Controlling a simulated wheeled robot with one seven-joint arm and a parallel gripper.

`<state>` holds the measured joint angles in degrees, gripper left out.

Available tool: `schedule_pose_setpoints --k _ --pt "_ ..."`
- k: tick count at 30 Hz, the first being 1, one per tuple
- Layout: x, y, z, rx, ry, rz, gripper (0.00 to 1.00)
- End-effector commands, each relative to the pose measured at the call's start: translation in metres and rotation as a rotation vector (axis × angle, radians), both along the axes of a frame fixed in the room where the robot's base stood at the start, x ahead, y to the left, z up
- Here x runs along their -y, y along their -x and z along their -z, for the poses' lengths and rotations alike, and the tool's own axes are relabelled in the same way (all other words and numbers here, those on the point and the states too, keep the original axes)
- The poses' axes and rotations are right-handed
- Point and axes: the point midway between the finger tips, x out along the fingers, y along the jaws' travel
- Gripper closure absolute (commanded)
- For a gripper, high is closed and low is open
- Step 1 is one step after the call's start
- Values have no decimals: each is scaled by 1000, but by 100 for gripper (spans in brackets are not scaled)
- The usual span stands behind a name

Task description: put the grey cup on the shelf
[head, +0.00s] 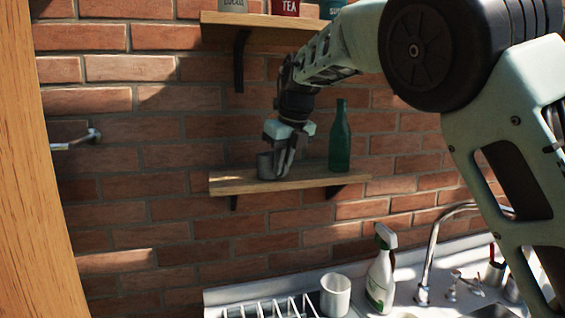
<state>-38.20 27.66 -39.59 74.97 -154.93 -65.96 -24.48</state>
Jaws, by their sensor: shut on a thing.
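The grey cup (264,167) is at the left part of the lower wooden shelf (318,177), upright, with its base at the shelf's surface. I cannot tell if it bears fully on the wood. My gripper (279,167) comes down from above and is shut on the cup's right side. The fingers hide part of the cup.
A green bottle (340,140) stands on the same shelf, right of my gripper. Below are a white cup (335,295), a dish rack (272,308), a spray bottle (381,275) and a tap (430,262).

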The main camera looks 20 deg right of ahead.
Motion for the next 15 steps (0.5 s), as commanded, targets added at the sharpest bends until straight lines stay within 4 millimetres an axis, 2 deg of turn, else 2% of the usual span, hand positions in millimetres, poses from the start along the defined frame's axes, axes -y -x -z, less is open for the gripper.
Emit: schedule_pose_setpoints --k 1,3,11,15 --pt "0 0 2 -1 0 0 88" --pt "0 0 1 0 0 0 69" --pt "0 0 1 0 0 0 69" --pt "0 1 -6 1 0 -1 69"
